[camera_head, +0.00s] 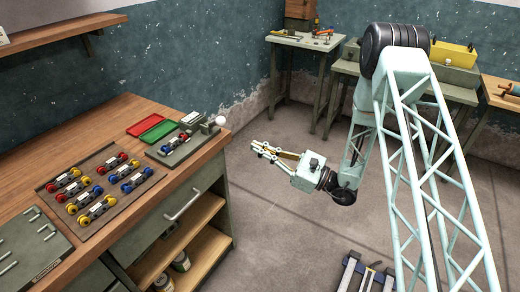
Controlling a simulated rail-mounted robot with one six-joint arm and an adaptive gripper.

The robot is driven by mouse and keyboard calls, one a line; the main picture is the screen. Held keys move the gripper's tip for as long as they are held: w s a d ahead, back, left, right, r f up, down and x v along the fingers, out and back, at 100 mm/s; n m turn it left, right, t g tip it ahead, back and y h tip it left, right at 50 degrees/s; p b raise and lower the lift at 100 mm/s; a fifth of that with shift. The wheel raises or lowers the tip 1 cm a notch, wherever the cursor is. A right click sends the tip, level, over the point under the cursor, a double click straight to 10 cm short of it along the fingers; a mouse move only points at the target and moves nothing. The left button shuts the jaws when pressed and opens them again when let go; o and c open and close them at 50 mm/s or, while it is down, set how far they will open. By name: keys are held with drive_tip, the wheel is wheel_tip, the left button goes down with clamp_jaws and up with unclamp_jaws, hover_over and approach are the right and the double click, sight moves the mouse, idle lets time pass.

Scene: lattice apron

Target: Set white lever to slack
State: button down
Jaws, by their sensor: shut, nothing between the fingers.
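The white lever shows as a white ball knob (221,120) at the right end of a small grey-green fixture (190,148) on the far right corner of the wooden workbench. Its shaft and any position marks are too small to read. A part with blue and red ends (174,143) sits on the fixture. My gripper (259,149) is shut and empty. It hangs over the floor to the right of the bench, apart from the knob and pointing left towards the bench.
A brown tray (79,231) on the bench holds several parts with coloured ends. A red tray (150,120) and a green tray (157,131) lie behind the fixture. A grey panel with handles (27,262) is at the near left. Open floor lies between bench and arm.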

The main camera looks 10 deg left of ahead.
drive_tip(key=b, duration=0.2)
approach(214, 123)
wheel_tip(214, 123, down, 2)
drive_tip(key=w, duration=0.1)
drive_tip(key=shift+w+a+r, duration=0.2)
drive_tip(key=shift+a+r, duration=1.05)
drive_tip(key=shift+w+r+h, duration=0.1)
drive_tip(key=shift+r+h, duration=0.2)
drive_tip(key=shift+r+h+p, duration=0.1)
drive_tip(key=shift+h+p, duration=0.3)
drive_tip(key=shift+p, duration=0.15)
